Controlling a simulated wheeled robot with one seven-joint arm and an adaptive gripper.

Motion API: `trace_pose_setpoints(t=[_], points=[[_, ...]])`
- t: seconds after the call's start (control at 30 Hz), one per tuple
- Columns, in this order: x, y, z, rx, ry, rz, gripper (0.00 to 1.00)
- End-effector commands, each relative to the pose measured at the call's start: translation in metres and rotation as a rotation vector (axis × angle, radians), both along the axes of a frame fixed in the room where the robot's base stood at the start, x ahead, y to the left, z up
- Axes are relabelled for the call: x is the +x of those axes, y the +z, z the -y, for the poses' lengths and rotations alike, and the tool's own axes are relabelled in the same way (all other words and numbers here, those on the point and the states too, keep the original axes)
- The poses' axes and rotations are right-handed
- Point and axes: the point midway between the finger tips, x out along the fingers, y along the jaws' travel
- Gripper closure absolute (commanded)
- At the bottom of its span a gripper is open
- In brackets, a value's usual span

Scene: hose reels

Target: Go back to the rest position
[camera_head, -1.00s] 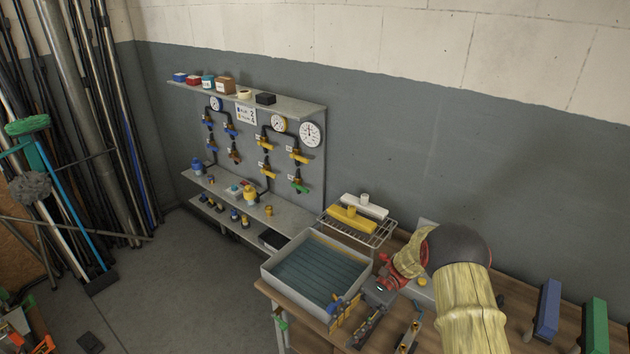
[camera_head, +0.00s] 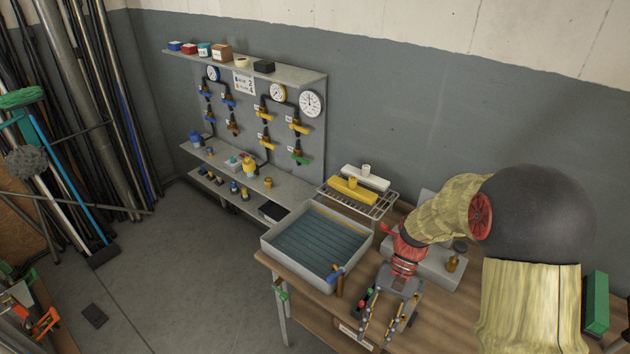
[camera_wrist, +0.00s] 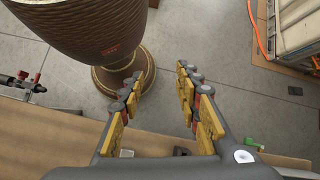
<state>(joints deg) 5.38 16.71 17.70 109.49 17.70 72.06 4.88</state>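My gripper (camera_head: 381,319) is at the lower middle of the head view, above the wooden bench (camera_head: 438,330), pointing toward the front edge. In the wrist view my gripper (camera_wrist: 160,95) has its two yellow-padded fingers spread wide apart with nothing between them. Grey floor shows through the gap. My arm, in pale yellow cover with a dark round joint, fills the right of the head view and hides part of the bench.
A wire rack (camera_head: 378,206) is behind. A large brown ribbed vessel (camera_wrist: 90,30) stands on the floor in the wrist view. Open floor (camera_head: 190,290) lies left.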

Motion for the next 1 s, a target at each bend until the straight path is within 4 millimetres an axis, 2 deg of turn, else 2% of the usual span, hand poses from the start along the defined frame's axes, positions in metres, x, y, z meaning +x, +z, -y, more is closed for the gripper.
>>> trace_pose_setpoints(t=[0.2, 0.5, 0.7, 0.9, 1.0], points=[[-0.013, 0.030, 0.022, -0.102, 0.113, 0.273, 0.67], [-0.036, 0.071, 0.043, -0.224, 0.235, 0.605, 0.67], [-0.058, 0.095, 0.050, -0.292, 0.283, 0.799, 0.67], [-0.084, 0.117, 0.050, -0.333, 0.299, 0.960, 0.67], [-0.090, 0.130, 0.047, -0.343, 0.294, 1.032, 0.67]])
